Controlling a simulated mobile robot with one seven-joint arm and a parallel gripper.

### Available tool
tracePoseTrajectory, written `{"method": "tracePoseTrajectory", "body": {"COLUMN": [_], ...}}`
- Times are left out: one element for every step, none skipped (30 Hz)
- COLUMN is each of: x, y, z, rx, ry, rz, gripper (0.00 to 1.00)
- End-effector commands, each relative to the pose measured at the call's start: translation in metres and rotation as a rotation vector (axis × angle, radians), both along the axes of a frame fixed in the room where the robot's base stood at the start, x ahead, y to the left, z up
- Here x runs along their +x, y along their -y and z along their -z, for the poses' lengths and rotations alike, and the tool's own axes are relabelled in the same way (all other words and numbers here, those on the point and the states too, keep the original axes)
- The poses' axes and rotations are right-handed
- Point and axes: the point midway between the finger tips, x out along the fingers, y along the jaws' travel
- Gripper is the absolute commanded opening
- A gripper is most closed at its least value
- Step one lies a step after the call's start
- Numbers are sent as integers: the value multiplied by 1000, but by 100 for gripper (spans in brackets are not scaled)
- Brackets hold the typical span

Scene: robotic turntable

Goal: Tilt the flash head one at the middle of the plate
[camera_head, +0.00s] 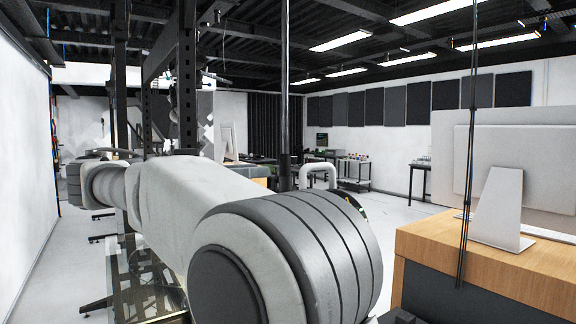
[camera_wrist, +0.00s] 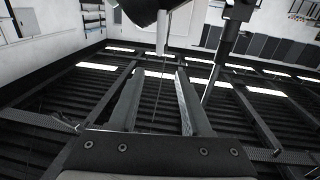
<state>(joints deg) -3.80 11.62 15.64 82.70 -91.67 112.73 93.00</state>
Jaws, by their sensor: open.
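My gripper (camera_wrist: 159,74) shows in the wrist view with its two fingers apart and nothing between them, tilted so that the ceiling fills most of that view. A dark rounded body (camera_wrist: 143,8) is cut off by the top edge beyond the fingertips, with a pale rod beside it. I cannot tell whether it is the flash head. In the head view my own arm covers the middle and hides my gripper. No flash head can be made out clearly there. A glass-like surface in a metal frame (camera_head: 132,288) shows partly at lower left, behind my arm.
Tall black posts (camera_head: 187,75) stand behind my arm, and a thin dark pole (camera_head: 285,90) is beside them. A wooden desk (camera_head: 490,262) with a monitor (camera_head: 505,165) is close on the right. Open pale floor (camera_head: 395,212) lies between the desk and the far carts.

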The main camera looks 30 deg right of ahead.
Motion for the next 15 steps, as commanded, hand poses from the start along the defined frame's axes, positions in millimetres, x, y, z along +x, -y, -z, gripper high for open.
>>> {"method": "tracePoseTrajectory", "body": {"x": [-2,-2,-3,-4,-4,-5,-5,-5,-6,-6,-7,-8,-7,-8,-9], "y": [8,13,21,28,34,43,50,56,65,72,78,87,94,100,109], "z": [-1,-1,-1,-1,-1,-1,-1,-1,-1,-1,-1,-1,-1,-1,-1], "rx": [0,1,1,1,1,2,2,2,2,2,2,2,2,2,2], "ry": [0,-1,-2,-2,-1,-2,-2,-3,-3,-4,-4,-4,-4,-5,-5], "rz": [6,5,7,7,7,7,7,6,6,6,6,7,5,7,6], "gripper": [48,48,48,48,48,48,48,48,48,48,48,48,48,48,48]}}
